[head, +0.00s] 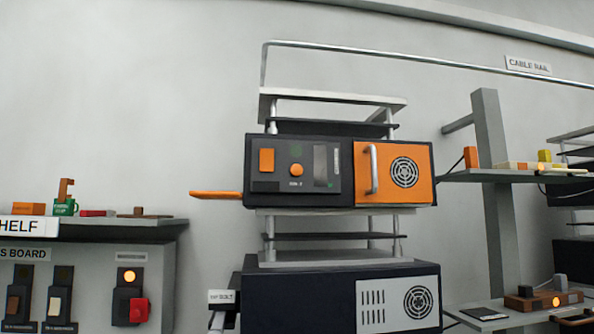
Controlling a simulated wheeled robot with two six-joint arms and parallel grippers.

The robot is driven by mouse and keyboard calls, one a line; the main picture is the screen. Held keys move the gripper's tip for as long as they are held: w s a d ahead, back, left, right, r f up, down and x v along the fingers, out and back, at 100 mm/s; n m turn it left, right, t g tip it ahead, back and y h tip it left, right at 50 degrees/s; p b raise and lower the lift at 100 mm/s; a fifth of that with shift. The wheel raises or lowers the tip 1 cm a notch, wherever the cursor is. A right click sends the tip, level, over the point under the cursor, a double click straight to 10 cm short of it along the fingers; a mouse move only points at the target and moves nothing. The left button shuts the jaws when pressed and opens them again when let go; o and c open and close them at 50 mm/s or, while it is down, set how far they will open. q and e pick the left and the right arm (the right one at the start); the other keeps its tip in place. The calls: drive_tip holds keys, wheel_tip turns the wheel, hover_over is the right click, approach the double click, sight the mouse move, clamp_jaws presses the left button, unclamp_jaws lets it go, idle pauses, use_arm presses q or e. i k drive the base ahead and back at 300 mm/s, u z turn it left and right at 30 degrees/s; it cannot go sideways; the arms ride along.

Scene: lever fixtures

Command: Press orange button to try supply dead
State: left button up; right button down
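A dark unit (340,198) with a black control panel sits at middle height on the rack in the head view. A round orange button (297,169) is on this panel. An orange rectangular piece (266,160) is to its left, and a small dark green lamp (296,150), seemingly unlit, is above it. The small label under the button is hard to read. An orange lever (215,194) sticks out to the left of the unit. Neither of my grippers is in view, and nothing covers the button.
An orange door (394,176) with a metal handle is on the unit's right. A shelf (510,175) stands right. The space before the panel looks clear.

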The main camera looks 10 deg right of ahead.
sight(296, 170)
drive_tip(key=z, duration=0.55)
drive_tip(key=k, duration=0.65)
drive_tip(key=z, duration=0.55)
drive_tip(key=i, duration=1)
drive_tip(key=u, duration=0.55)
